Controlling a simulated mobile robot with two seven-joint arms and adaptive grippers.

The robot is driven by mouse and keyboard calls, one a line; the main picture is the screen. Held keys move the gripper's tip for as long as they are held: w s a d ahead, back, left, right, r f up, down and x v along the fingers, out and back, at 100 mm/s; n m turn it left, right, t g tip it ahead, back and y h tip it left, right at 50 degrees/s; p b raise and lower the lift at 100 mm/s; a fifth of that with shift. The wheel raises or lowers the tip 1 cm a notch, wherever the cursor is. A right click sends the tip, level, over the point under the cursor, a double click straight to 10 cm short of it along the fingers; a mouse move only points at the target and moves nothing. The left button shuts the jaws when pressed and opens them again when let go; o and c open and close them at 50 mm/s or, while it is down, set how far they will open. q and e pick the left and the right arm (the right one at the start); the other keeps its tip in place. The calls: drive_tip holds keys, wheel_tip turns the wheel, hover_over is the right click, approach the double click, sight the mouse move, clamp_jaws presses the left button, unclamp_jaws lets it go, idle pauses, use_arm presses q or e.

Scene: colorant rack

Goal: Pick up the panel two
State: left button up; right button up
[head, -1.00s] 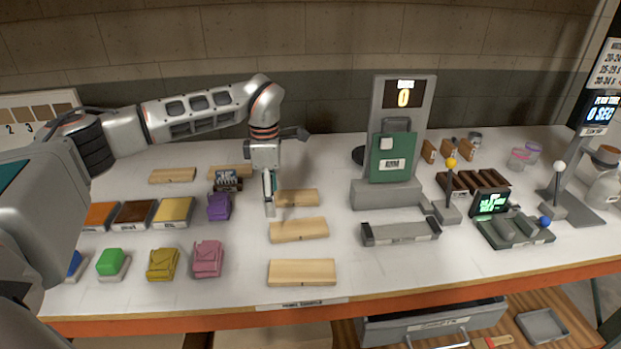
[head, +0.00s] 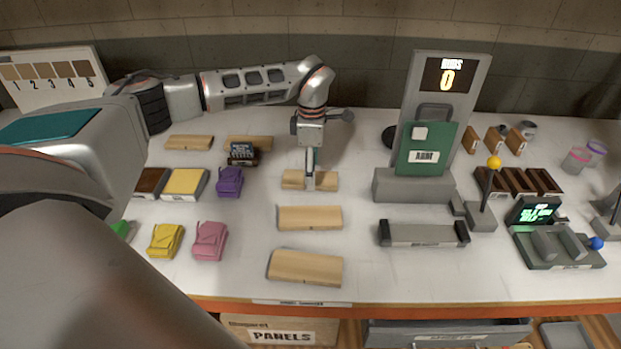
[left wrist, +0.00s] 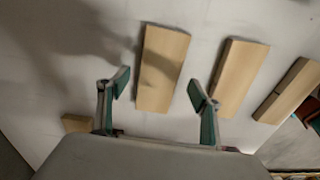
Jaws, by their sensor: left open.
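Several plain light-wood panels lie flat on the white bench; I see no numbers on them, so I cannot tell which is panel two. My left gripper (head: 310,187) points down over the rearmost panel (head: 328,181) of the middle column. In the left wrist view my open gripper (left wrist: 159,87) has this panel (left wrist: 162,62) ahead of and between its fingertips, apart from both. A middle panel (head: 310,218) and a front panel (head: 305,268) lie nearer; they also show to the right in the left wrist view. My right gripper is not in view.
Two more wood panels (head: 189,142) lie at the back left. A purple block (head: 230,182), a yellow block (head: 165,240) and a pink block (head: 210,240) stand left. A grey stand with a green board (head: 428,150) and a grey holder (head: 424,234) are to the right.

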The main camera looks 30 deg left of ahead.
use_arm(q)
drive_tip(key=shift+f, duration=0.95)
drive_tip(key=c, duration=1.2)
drive_tip(key=shift+c, duration=0.2)
